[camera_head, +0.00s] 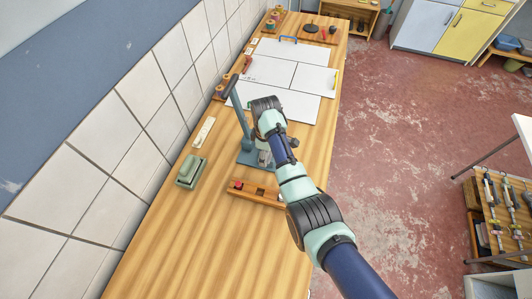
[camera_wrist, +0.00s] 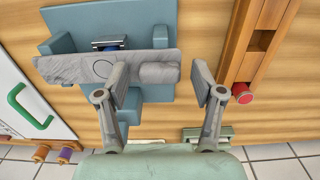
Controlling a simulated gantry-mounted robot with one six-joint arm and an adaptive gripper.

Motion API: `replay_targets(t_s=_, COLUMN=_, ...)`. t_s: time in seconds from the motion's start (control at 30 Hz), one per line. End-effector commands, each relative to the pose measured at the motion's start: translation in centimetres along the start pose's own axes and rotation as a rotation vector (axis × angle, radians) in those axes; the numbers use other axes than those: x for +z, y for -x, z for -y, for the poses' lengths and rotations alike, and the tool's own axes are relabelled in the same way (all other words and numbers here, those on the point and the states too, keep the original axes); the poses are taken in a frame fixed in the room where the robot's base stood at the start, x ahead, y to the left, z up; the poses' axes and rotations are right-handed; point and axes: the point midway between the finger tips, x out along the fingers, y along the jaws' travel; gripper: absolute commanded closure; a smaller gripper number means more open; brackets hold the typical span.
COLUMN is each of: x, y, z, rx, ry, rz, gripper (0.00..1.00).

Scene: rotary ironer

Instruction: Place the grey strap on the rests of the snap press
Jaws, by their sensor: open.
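The blue-grey snap press (camera_head: 245,157) stands on the wooden bench with its lever raised; its body also shows in the wrist view (camera_wrist: 158,38). The grey strap (camera_wrist: 75,68) lies across the press in the wrist view, with a ring outline on its surface and a thicker rolled part at its right end. It looks supported by the press, but its contact with the rests is hidden. My gripper (camera_wrist: 159,72) is open, its fingers on either side of the rolled end. The left finger overlaps the strap in the picture; the right finger stands apart from it. Whether either finger touches is unclear.
A slotted wooden rack (camera_head: 257,194) with a red knob stands in front of the press. A green device (camera_head: 190,171) and a white strip (camera_head: 203,132) lie to its left. White panels (camera_head: 290,75) lie behind. The near bench is clear.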

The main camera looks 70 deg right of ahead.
Motion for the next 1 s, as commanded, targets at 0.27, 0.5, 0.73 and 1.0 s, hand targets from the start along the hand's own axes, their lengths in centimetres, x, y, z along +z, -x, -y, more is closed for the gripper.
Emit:
replay_targets(t_s=0.27, x=-0.1, y=5.0, z=-0.1, rx=0.005, ry=0.000, rz=-0.004, gripper=0.32)
replay_targets(t_s=0.5, x=0.0, y=11.3, z=0.0, rx=0.000, ry=0.000, rz=0.000, gripper=0.32)
replay_targets(t_s=0.73, x=0.0, y=12.4, z=0.0, rx=0.000, ry=0.000, rz=0.000, gripper=0.32)
replay_targets(t_s=1.0, x=0.0, y=12.2, z=0.0, rx=0.000, ry=0.000, rz=0.000, gripper=0.32)
